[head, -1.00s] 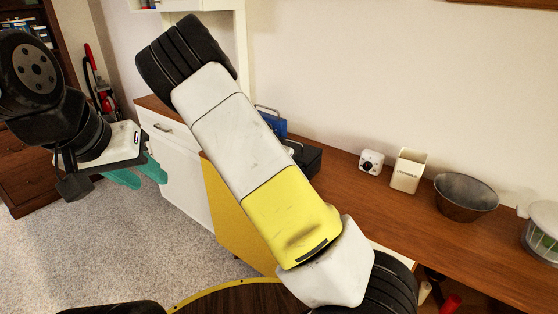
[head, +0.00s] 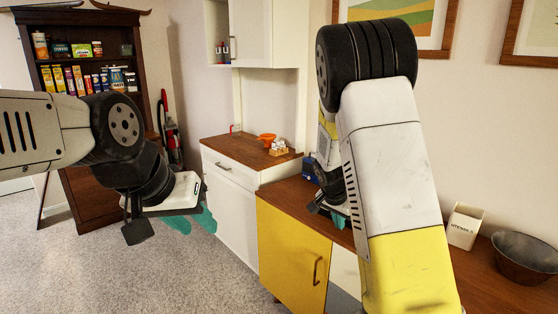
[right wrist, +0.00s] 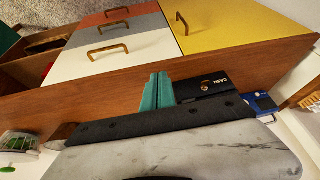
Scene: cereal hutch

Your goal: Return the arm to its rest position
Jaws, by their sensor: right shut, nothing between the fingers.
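My left gripper (head: 193,222) hangs at the left of the head view with its teal fingers pointing down, a little apart and empty, over the carpet in front of the white cabinet. My right arm crosses the right half of the head view, and its gripper (head: 340,221) is mostly hidden behind the forearm, above the wooden counter (head: 500,285). In the right wrist view my right gripper (right wrist: 157,92) has its teal fingers together with nothing between them, above the counter edge beside a black cash box (right wrist: 205,86).
A blue object (right wrist: 262,103) is beside the cash box. A white utensil pot (head: 464,226) and a metal bowl (head: 526,256) stand on the counter at right. An orange bowl (head: 266,139) sits on the white cabinet's top. A dark shelf (head: 88,60) holds boxes. The carpet is open.

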